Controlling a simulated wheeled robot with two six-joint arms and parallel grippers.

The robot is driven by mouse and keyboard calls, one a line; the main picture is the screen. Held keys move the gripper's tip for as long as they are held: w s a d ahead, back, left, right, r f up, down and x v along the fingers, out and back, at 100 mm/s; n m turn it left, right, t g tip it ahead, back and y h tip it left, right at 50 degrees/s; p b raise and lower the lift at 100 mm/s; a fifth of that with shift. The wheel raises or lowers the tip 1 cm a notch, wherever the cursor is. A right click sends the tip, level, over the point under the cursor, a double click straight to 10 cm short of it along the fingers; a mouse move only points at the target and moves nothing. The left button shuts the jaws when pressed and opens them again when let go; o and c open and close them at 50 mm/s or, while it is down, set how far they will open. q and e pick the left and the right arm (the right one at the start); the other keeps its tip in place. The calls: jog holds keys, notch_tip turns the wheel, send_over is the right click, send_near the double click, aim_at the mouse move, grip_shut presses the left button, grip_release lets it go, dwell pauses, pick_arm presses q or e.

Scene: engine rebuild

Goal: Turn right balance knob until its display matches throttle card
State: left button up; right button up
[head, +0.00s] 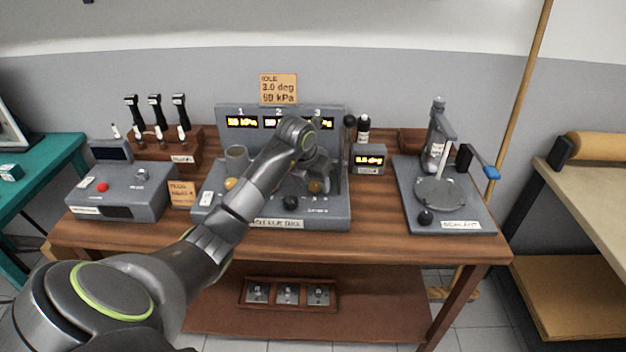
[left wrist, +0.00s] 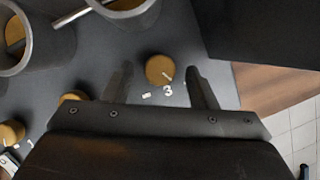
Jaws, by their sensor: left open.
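The right balance knob (left wrist: 160,69), brass with a white pointer line and marked 3, sits between the open fingers of my left gripper (left wrist: 157,82) in the left wrist view, with a gap at each side. In the head view the brass knob (head: 315,187) shows just below my left gripper (head: 318,176) at the right of the grey console (head: 300,222). Its display (head: 326,123) glows yellow under the 3, but my arm partly covers it and the number is unreadable. The tan card (head: 278,89) above reads IDLE, 3.0 deg and about 59 kPa. My right gripper is out of view.
Two more brass knobs (left wrist: 12,133) and grey cylinders (left wrist: 14,45) stand left in the left wrist view. A black ball-topped lever (head: 349,121) rises beside the console's right end. A small display box (head: 368,161) and sealant stand (head: 472,207) lie further right.

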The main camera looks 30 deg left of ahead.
pick_arm(q)
jog(key=c, duration=1)
jog(key=shift+o, duration=0.2)
jog(key=m+b, duration=0.1)
jog(key=m+h+b, duration=0.1)
jog(key=m+b, duration=0.1)
jog(key=shift+a+f, duration=0.15)
jog(key=shift+a, duration=0.05)
jog(key=shift+a+m+h+b, duration=0.1)
jog(key=shift+m+h+b, duration=0.5)
jog(key=shift+m+b, duration=0.85)
jog(key=shift+r, duration=0.2)
jog(key=o, duration=1)
jog(key=shift+c, duration=0.2)
jog(key=shift+r, duration=0.1)
